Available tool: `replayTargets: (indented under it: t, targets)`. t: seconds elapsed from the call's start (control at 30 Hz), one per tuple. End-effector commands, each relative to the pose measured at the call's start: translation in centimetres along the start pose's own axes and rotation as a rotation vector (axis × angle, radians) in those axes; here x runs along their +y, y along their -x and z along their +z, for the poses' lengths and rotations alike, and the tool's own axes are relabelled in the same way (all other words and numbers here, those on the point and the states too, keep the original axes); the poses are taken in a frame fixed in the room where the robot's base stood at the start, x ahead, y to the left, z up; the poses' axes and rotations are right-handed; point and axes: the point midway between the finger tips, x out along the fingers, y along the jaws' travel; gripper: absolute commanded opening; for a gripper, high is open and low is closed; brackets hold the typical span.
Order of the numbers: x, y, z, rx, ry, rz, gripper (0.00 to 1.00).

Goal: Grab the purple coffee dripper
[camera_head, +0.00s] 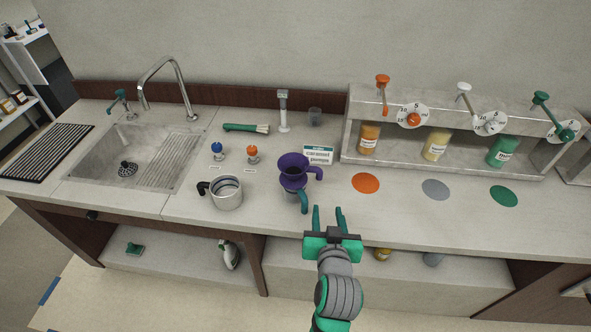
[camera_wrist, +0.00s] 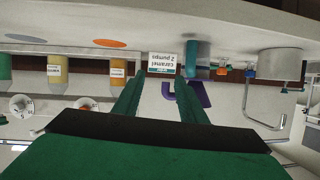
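The purple coffee dripper (camera_head: 292,168) is on the counter in the head view, a cone with a handle on its right. In the wrist view, which is upside down, my gripper (camera_wrist: 158,76) shows two spread green fingers. Part of the purple dripper (camera_wrist: 198,97) shows beside the right finger, which hides some of it.
A metal pitcher (camera_head: 228,195) with a dark handle stands left of the dripper. A "caramel 2 pumps" card (camera_head: 318,154) stands behind it. The syrup dispenser (camera_head: 465,172) and coloured discs are to the right. The sink (camera_head: 130,158) is far left.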

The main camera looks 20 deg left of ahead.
Motion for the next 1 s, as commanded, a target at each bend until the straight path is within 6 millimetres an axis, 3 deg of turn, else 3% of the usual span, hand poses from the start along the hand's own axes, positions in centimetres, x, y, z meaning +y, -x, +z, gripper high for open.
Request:
replayTargets:
  t: [0.03, 0.1, 0.3, 0.47, 0.73, 1.0]
  targets:
    - [-0.2, -0.4, -1.8, 0.002, 0.022, -0.016, 0.38]
    - [-0.6, -0.8, -3.4, -0.008, 0.045, -0.038, 0.38]
    - [-1.6, -1.1, -6.3, -0.03, 0.097, -0.078, 0.38]
    - [-1.7, -1.8, -6.9, -0.039, 0.111, -0.087, 0.38]
    - [-1.9, -5.5, -6.7, -0.041, 0.11, -0.086, 0.38]
    - [-2.0, -7.4, -6.6, -0.039, 0.11, -0.085, 0.38]
